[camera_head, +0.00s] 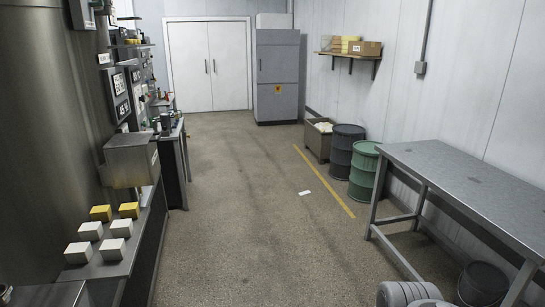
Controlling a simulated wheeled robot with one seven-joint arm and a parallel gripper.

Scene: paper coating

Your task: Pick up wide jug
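I cannot make out a wide jug in the head view. Several small items (165,122) stand on the dark workbench at the left, too small and far off to tell apart. My gripper is not in view.
A steel shelf (113,268) at the left holds white and yellow blocks (118,229). At the right stand a bare grey table (445,175) with a dark bucket (484,284) beneath, a green drum (363,172), a dark drum (346,150) and a crate (317,143).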

